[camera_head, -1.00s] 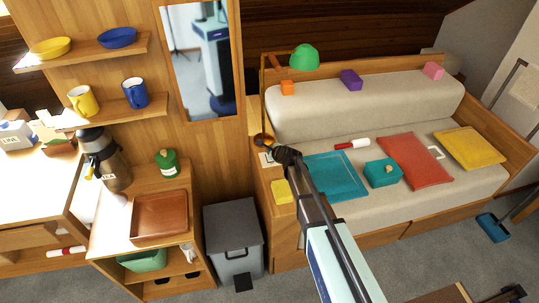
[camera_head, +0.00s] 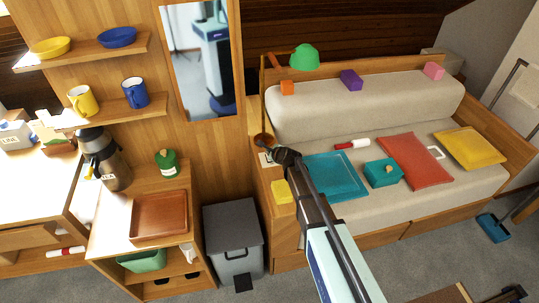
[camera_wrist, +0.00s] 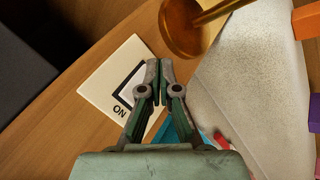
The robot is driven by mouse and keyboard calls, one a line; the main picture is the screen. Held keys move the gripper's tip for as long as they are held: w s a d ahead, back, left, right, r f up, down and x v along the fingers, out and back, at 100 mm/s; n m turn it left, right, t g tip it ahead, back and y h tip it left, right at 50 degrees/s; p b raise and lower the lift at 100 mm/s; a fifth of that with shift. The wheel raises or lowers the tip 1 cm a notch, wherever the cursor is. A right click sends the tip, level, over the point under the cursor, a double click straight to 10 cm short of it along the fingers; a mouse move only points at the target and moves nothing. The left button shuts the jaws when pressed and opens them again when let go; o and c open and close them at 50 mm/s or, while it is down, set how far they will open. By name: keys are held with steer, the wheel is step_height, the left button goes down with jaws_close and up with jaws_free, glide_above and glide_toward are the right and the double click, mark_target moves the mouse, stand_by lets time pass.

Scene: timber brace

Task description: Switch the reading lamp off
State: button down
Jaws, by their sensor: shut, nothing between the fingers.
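The reading lamp has a green shade (camera_head: 304,57) above the cushioned bench's backrest and a thin upright stem. Its round brass base (camera_wrist: 190,28) shows at the top of the wrist view. A pale plate (camera_wrist: 103,86) marked "ON", with a dark-framed square, lies on the wood beside the base. It also shows in the head view (camera_head: 265,160). My gripper (camera_wrist: 159,68) is shut and empty, its fingertips over the plate's right part in the wrist view and hiding some of the square. I cannot tell whether they touch it. In the head view the gripper (camera_head: 277,153) is beside the base.
A yellow block (camera_head: 281,191) lies on the wooden ledge near my arm. A grey bin (camera_head: 233,240) stands left of the bench.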

steer(key=shift+r, duration=0.1)
steer(key=shift+s+r+p, duration=0.1)
steer(key=shift+r+p, duration=0.5)
steer(key=shift+r, duration=0.05)
steer(key=shift+r, duration=0.1)
steer(key=shift+s+d+r+p, duration=0.1)
steer(key=shift+s+r+p, duration=0.1)
steer(key=shift+r+p, duration=0.85)
steer(key=shift+s+r+p, duration=0.15)
steer(key=shift+r+p, duration=0.6)
steer(key=shift+r, duration=0.6)
steer(key=shift+d, duration=0.1)
